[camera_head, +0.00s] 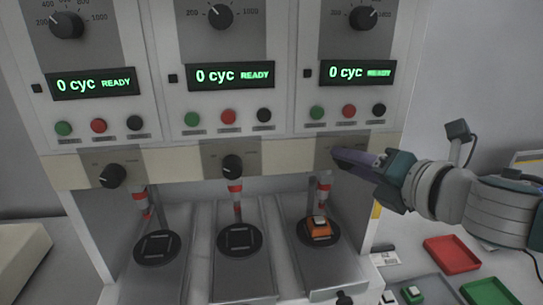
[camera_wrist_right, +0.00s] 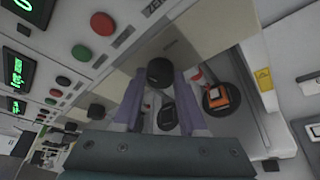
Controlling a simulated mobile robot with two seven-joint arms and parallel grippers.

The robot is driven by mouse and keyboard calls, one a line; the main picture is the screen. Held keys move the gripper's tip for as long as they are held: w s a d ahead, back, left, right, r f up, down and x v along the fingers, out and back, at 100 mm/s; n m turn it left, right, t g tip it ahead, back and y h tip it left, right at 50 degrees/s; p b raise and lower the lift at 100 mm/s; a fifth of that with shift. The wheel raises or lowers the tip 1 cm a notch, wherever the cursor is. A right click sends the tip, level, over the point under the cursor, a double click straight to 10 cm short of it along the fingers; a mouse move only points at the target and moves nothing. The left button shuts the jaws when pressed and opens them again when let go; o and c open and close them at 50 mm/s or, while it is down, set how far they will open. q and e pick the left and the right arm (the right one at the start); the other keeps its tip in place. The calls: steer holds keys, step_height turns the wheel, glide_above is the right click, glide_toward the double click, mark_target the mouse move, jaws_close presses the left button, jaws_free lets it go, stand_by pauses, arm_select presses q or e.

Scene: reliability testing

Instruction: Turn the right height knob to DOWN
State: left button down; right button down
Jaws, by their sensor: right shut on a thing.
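The right height knob (camera_wrist_right: 160,72) is a round black knob on the beige strip of the right station. In the wrist view it sits between the two purple fingers of my right gripper (camera_wrist_right: 160,80), which is shut on it. In the head view my right gripper (camera_head: 343,158) reaches in from the right and hides this knob and most of its label plate (camera_head: 325,145). The knob's pointer direction and the label words cannot be read. The middle knob (camera_head: 232,166) and left knob (camera_head: 112,175) are free. My left gripper is not in view.
An orange switch piece (camera_head: 318,231) sits on the right station's round black pad, below my gripper. The middle pad (camera_head: 239,240) and left pad (camera_head: 157,247) hold no such piece. A red tray (camera_head: 452,252) and a green tray (camera_head: 487,291) lie at lower right.

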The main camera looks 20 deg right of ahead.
steer(key=m+b, duration=0.1)
steer(key=b, duration=0.1)
steer(key=m+t+y+b, duration=0.1)
steer(key=m+b, duration=0.1)
steer(key=shift+f+m+y, duration=0.3)
steer(key=shift+f, duration=0.1)
steer(key=m+t+b, duration=0.1)
steer(key=m+b, duration=0.2)
steer(key=shift+d+t, duration=0.1)
steer(key=shift+t, duration=0.3)
steer(key=m+t+b, duration=0.1)
steer(key=m+b, duration=0.1)
steer(key=m, duration=0.1)
steer(key=shift+m+b, duration=0.3)
steer(key=shift+b, duration=0.05)
steer(key=shift+m+t+b, duration=0.6)
steer(key=shift+m+b, duration=0.1)
steer(key=shift+m, duration=0.9)
steer(key=shift+c, duration=2.3)
jaws_free()
